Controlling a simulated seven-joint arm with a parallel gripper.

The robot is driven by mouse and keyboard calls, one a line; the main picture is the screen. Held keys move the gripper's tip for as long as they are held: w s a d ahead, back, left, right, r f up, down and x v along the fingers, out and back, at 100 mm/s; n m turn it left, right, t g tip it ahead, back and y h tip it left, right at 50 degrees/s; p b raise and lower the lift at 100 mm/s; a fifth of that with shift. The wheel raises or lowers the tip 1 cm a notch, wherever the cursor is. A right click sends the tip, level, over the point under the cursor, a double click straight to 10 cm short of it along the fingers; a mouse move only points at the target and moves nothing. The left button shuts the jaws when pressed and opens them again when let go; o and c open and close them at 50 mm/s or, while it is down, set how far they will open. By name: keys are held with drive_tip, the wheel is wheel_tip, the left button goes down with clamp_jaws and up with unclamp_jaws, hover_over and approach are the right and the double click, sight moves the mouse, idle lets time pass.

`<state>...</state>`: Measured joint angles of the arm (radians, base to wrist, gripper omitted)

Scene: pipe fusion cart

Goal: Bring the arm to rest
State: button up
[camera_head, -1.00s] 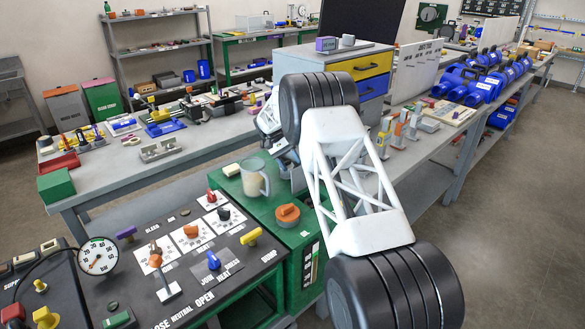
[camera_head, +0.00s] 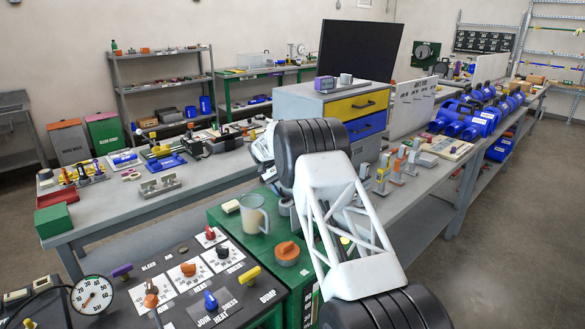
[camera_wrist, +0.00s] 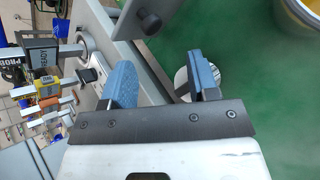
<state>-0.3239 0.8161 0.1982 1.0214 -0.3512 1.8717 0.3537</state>
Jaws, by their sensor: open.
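My gripper (camera_wrist: 162,72) shows in the wrist view with its two blue-padded fingers apart. I see nothing held between them. Past the fingers are a grey bench edge and a green surface (camera_wrist: 245,95), with a small pale round piece (camera_wrist: 205,80) partly behind the right finger. In the head view my white arm link with black joints stands in the right-centre foreground, over the green cabinet and the bench side. It hides my gripper there.
A control panel (camera_head: 165,257) with coloured knobs and a gauge (camera_head: 92,295) lies front left. Upright tools (camera_head: 398,165) stand on the grey bench. Open floor (camera_head: 500,230) lies right.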

drive_tip(key=s+d+r+t+y, duration=0.2)
drive_tip(key=s+d+r, duration=0.6)
drive_tip(key=s+r, duration=0.25)
drive_tip(key=s+d+r+t+y, duration=0.1)
drive_tip(key=s+d+r, duration=0.7)
drive_tip(key=r, duration=0.4)
drive_tip(key=s+d+r+t+y, duration=0.1)
drive_tip(key=s+d+r, duration=0.2)
drive_tip(key=s, duration=0.7)
drive_tip(key=s+d+r+t+y, duration=0.1)
drive_tip(key=s+d+r, duration=0.15)
drive_tip(key=s, duration=0.85)
drive_tip(key=s+d+f+t, duration=0.2)
drive_tip(key=s+d+f, duration=0.1)
drive_tip(key=s, duration=1.1)
drive_tip(key=s+d+f+t+y, duration=0.1)
drive_tip(key=s+f, duration=0.4)
drive_tip(key=s, duration=1)
drive_tip(key=shift+s+d+t+y, duration=0.3)
drive_tip(key=shift+d+t, duration=0.4)
drive_tip(key=shift+d, duration=0.25)
